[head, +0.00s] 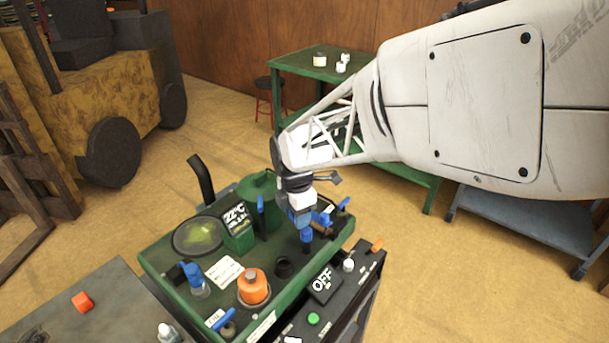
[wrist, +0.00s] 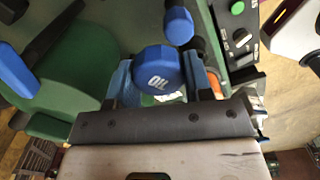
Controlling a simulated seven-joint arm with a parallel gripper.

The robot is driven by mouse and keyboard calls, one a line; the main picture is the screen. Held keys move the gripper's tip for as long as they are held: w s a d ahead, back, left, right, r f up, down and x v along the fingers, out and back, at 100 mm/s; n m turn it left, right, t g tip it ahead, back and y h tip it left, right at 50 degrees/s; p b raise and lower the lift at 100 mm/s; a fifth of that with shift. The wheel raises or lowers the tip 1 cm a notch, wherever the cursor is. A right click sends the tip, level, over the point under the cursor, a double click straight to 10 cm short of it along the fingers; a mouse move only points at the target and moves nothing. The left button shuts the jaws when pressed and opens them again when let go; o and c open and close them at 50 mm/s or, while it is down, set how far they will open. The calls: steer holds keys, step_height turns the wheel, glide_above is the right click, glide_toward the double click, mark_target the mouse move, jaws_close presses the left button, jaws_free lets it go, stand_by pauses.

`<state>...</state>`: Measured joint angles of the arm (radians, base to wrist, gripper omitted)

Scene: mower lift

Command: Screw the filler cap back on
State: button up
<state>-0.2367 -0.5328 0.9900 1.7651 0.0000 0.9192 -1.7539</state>
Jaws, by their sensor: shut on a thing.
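The blue filler cap, marked OIL, (wrist: 158,72) sits between the two blue fingers of my gripper (wrist: 160,84) in the wrist view. My gripper is shut on it, with the lettering facing the wrist camera. In the head view, my gripper (head: 303,222) points down over the green machine top (head: 165,262), with blue parts at its tip. A dark round opening (head: 284,267) lies just left of and nearer than the tip. The underside of the cap is hidden, so I cannot tell whether it touches anything.
An orange cap (head: 254,286), a green canister (head: 258,192) and a blue-topped fitting (head: 193,278) stand on the machine. Green (head: 290,62) and blue-grey (head: 510,215) tables stand behind.

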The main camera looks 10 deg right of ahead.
mark_target(282, 257)
steer(key=s+a+n, duration=0.4)
steer(key=s, duration=0.3)
steer(key=shift+s+a+f, duration=0.25)
steer(key=shift+a, duration=0.05)
steer(key=shift+f, duration=0.1)
steer(key=shift+f, duration=2.6)
steer(key=shift+f, duration=0.25)
steer(key=shift+f, duration=0.4)
stand_by(1.6)
steer(key=shift+r, duration=0.25)
stand_by(0.4)
stand_by(0.6)
